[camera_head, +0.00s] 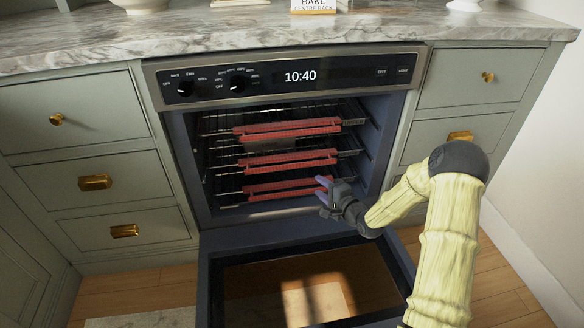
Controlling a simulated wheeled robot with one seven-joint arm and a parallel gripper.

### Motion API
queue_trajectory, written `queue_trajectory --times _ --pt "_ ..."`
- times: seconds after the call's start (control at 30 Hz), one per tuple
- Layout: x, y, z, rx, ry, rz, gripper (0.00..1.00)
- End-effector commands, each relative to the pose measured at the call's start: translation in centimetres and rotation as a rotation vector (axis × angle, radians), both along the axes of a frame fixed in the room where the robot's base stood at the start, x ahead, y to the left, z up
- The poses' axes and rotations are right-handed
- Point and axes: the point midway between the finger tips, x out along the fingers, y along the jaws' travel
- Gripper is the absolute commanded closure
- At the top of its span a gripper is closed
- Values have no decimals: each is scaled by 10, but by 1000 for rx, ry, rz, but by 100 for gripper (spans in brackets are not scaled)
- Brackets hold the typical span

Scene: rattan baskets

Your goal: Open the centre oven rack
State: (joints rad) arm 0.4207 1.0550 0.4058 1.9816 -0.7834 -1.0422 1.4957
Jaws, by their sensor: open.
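The oven (412,58) is set in the cabinets with its door (213,290) folded down open. Inside are three wire racks, each with a red guard along its front edge. The centre rack (288,159) lies between the upper rack (287,129) and the lower rack (283,187). All three appear pushed in to about the same depth. My gripper (323,191) is open at the right front of the oven opening, beside the right end of the lower rack's guard and below the centre rack. Nothing shows between its fingers. Whether it touches the lower guard cannot be told.
The open door extends low in front of the oven, under my arm. Green drawers with brass handles flank the oven, with a white wall (545,150) at the right. A marble counter (230,40) runs above, holding a bowl (140,5) and a box (313,6).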

Motion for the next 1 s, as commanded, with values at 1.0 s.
queue_trajectory --times 1.0 --pt "125 85 -32 -2 -1 -2 59"
